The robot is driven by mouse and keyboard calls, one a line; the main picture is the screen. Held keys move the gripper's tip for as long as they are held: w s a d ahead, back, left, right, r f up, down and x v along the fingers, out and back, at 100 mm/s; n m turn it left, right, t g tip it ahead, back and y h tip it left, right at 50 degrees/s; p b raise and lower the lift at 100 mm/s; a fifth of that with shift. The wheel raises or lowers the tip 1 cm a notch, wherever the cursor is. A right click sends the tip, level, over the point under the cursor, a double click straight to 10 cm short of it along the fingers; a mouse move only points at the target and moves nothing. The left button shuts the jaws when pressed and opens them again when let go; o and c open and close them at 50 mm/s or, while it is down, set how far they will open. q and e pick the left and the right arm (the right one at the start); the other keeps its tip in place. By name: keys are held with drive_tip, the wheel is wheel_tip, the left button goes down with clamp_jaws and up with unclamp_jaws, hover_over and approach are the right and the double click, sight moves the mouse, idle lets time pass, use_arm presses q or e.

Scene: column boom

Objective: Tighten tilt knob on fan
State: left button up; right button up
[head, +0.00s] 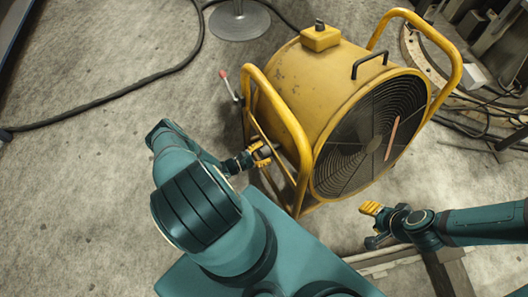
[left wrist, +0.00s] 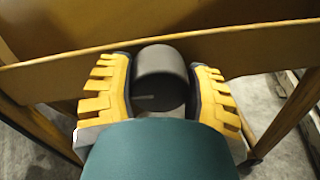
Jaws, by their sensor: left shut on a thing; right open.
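A yellow drum fan (head: 330,95) stands on the floor in a yellow tube frame, its dark grille facing right and toward me. The tilt knob (left wrist: 160,78) is a dark grey cylinder on the frame's side bar, with a pale line on it. My left gripper (head: 262,153) is at the fan's left side; in the left wrist view its yellow padded fingers (left wrist: 165,92) are shut on the knob from both sides. In the head view the knob is mostly hidden by the fingers. My right gripper (head: 376,222) is open and empty, in front of the fan at the lower right.
A red-tipped lever (head: 226,80) stands left of the fan. A black cable (head: 110,95) runs over the concrete floor. A round metal base (head: 239,20) is at the top. Machinery and cables (head: 480,60) crowd the upper right. The floor at left is mostly clear.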

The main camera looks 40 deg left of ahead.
use_arm(q)
drive_tip(key=m, duration=0.3)
drive_tip(key=shift+r+m+p, duration=0.1)
drive_tip(key=shift+m+p, duration=0.2)
drive_tip(key=shift+p, duration=0.05)
drive_tip(key=m+p, duration=0.1)
drive_tip(key=m, duration=0.3)
drive_tip(key=shift+y, duration=0.3)
drive_tip(key=m+p, duration=0.1)
drive_tip(key=m, duration=0.4)
drive_tip(key=shift+f+m+p, duration=0.2)
drive_tip(key=shift+m+p, duration=0.4)
drive_tip(key=shift+m, duration=1.1)
drive_tip(key=shift+d, duration=0.15)
drive_tip(key=o, duration=1.2)
drive_tip(key=shift+s+y, duration=0.1)
drive_tip(key=shift+y, duration=0.2)
drive_tip(key=v, duration=1.2)
